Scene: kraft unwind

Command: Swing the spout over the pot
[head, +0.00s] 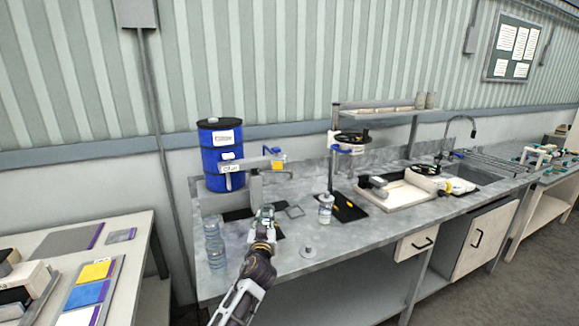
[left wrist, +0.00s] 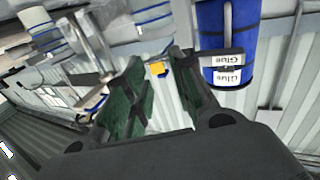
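A blue drum (head: 222,155) stands on the back left of the grey bench. It shows in the left wrist view with "Glue" labels (left wrist: 225,68). A grey spout arm (head: 252,162) reaches right from the drum's front, with a yellow and blue piece at its tip (head: 278,164). A yellow piece (left wrist: 157,69) shows beyond my fingers in the left wrist view. My left gripper (head: 264,215) is in front of and below the spout, apart from it. Its green-padded fingers (left wrist: 160,95) are open with nothing held. I cannot clearly identify the pot; my gripper hides part of the bench there. My right gripper is not in view.
Clear containers (head: 215,245) stand at the bench's left edge. A clear jar (head: 325,209) stands near a black mat (head: 350,210) and a vertical stand (head: 332,165). A small grey disc (head: 308,252) lies near the front edge. A tray (head: 405,193) is farther right.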

